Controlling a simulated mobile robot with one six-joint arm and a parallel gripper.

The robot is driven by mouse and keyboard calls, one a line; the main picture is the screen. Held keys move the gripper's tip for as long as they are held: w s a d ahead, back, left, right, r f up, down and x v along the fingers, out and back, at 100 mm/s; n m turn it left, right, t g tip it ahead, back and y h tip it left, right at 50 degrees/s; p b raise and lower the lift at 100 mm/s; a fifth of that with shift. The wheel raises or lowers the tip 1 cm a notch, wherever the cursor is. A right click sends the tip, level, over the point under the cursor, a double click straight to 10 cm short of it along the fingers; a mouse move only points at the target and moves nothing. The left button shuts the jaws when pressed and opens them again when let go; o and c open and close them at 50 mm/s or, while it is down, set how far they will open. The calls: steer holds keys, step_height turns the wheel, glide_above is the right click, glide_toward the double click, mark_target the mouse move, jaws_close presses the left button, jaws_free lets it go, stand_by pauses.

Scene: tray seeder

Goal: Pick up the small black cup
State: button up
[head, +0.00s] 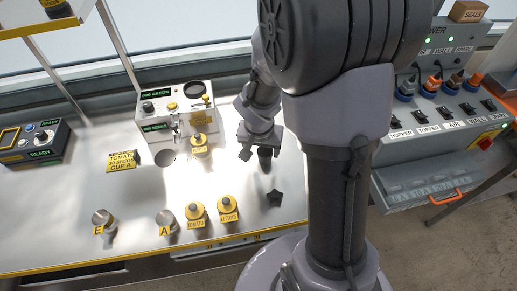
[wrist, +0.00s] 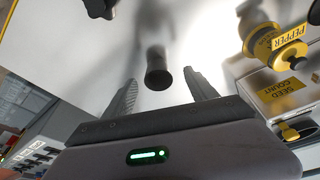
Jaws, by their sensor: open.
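The small black cup (wrist: 158,78) shows in the wrist view as a dark round-ended cylinder, between and just beyond my two fingers. In the head view the cup (head: 265,160) stands on the pale bench, just under my gripper (head: 257,150), its upper part partly hidden. My gripper (wrist: 160,85) is open, one finger on each side of the cup in the wrist view, with visible gaps. I cannot tell how far the fingertips are from the cup in depth.
A black star-shaped knob (head: 274,198) lies near the cup. Yellow-collared jars labelled tomato (head: 196,215) and lettuce (head: 228,209) stand at the front, with metal cups (head: 167,222) to their left. The seed counter (head: 160,110) is behind; a pepper jar (wrist: 275,42) is close.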

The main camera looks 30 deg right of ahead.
mark_target(265, 153)
steer(key=b+x, duration=0.1)
steer(key=x, duration=0.2)
steer(key=d+b+x, duration=0.1)
steer(key=x, duration=0.2)
steer(key=shift+w+d, duration=0.15)
steer(key=shift+w, duration=0.15)
steer(key=c, duration=1.3)
